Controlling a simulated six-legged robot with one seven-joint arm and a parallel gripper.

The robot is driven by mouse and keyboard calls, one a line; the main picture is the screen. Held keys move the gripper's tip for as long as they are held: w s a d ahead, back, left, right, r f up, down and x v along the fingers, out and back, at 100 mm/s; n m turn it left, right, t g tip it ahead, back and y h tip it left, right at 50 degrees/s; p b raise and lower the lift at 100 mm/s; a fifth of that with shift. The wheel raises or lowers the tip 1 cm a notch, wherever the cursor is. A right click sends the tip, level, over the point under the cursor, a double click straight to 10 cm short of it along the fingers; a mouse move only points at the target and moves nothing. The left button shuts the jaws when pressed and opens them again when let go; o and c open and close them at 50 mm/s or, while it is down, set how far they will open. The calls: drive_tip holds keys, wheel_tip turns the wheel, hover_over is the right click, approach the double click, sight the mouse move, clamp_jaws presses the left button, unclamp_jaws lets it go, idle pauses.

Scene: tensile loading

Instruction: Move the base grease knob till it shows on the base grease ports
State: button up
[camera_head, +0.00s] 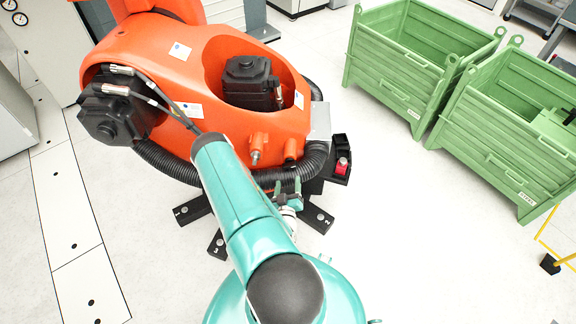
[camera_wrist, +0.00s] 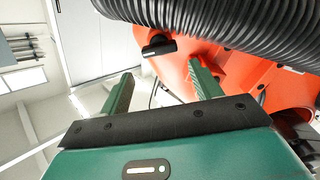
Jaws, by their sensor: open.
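A large orange machine (camera_head: 215,60) fills the upper left of the head view. Two short orange stubs stick out low on its front; the left stub (camera_head: 257,146) has a metal tip, and the right stub (camera_head: 290,150) sits close to the black hose. In the wrist view a small black knob-like part (camera_wrist: 158,46) sits on the orange body, beyond my fingertips. I cannot tell for sure which part is the grease knob or the ports. My gripper (camera_head: 287,184) is open and empty just below the stubs; its two green fingers also show in the wrist view (camera_wrist: 160,78).
A ribbed black hose (camera_head: 180,166) curves around the machine's base, and its ribs (camera_wrist: 240,20) pass close above my fingers. A red part (camera_head: 342,166) sits in a black holder at right. Green crates (camera_head: 400,65) stand at upper right. The floor between is clear.

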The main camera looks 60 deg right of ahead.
sight(289, 167)
drive_tip(key=x, duration=0.9)
drive_tip(key=shift+w+d, duration=0.1)
drive_tip(key=shift+d, duration=0.15)
drive_tip(key=c, duration=0.7)
drive_tip(key=shift+m, duration=1)
drive_tip(key=shift+a, duration=0.1)
drive_tip(key=o, duration=0.7)
